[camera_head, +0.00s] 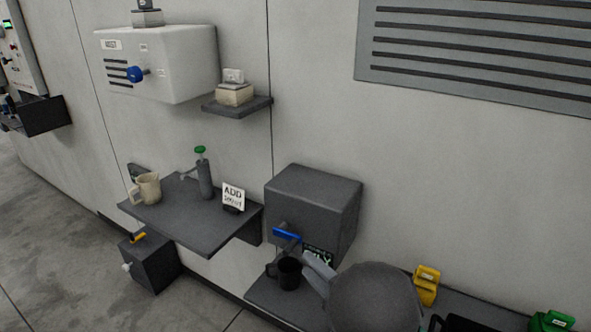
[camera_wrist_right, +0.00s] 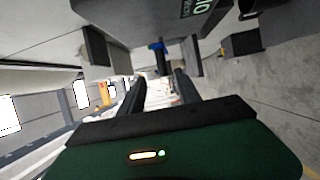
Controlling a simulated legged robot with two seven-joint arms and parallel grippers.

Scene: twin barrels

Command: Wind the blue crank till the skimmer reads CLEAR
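The blue crank (camera_head: 286,234) is a blue bar handle on the front of a dark grey box (camera_head: 325,200) on the wall. A small dark display (camera_head: 318,257) with light lettering sits low on the box, partly covered by my right arm; I cannot read it fully. In the right wrist view the blue crank (camera_wrist_right: 157,46) shows ahead, beyond and between the fingertips. My right gripper (camera_wrist_right: 162,88) is open and empty, apart from the crank. In the head view only a light part of the right gripper (camera_head: 318,268) shows, just below the crank. My left gripper is out of view.
A black mug (camera_head: 290,274) stands below the crank on a low shelf. Left are a dark shelf (camera_head: 190,225) with a beige jug (camera_head: 148,188) and a green-topped pump (camera_head: 204,178). A white box (camera_head: 180,60) with a blue knob hangs above. Yellow (camera_head: 427,284) and green (camera_head: 552,321) items stand right.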

